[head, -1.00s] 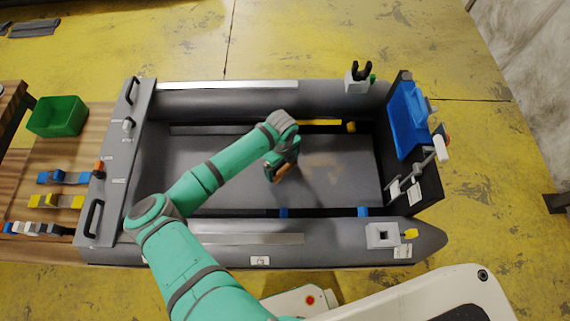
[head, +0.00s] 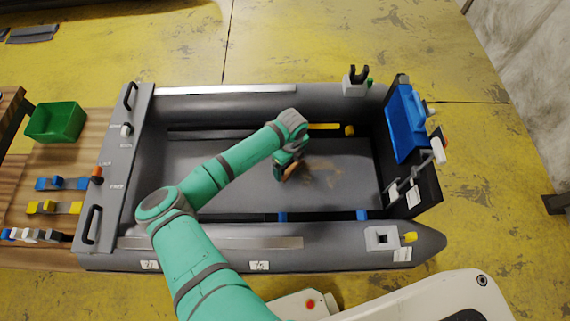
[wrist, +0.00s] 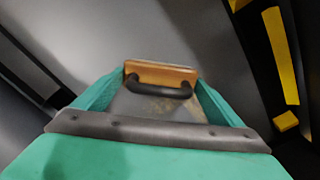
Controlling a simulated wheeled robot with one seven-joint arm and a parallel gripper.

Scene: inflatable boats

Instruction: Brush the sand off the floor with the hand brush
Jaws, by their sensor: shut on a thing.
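The hand brush (head: 291,171) has a wooden block and a black handle. It is low over the boat's grey floor (head: 240,190), and my gripper (head: 285,169) is shut on it. In the wrist view the wooden block of the brush (wrist: 160,74) shows between the teal fingers of my gripper (wrist: 162,84), with the black handle nearer. The bristles are hidden, so I cannot tell whether they touch the floor. A thin tan patch of sand (head: 325,174) lies on the floor just right of the brush.
Grey tubes (head: 215,105) wall the floor in. A yellow bar (head: 325,127) lies along the far side. A blue box (head: 408,122) is on the right-end board. A green bin (head: 55,122) stands on the wooden table at left. Blue blocks (head: 362,215) edge the near side.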

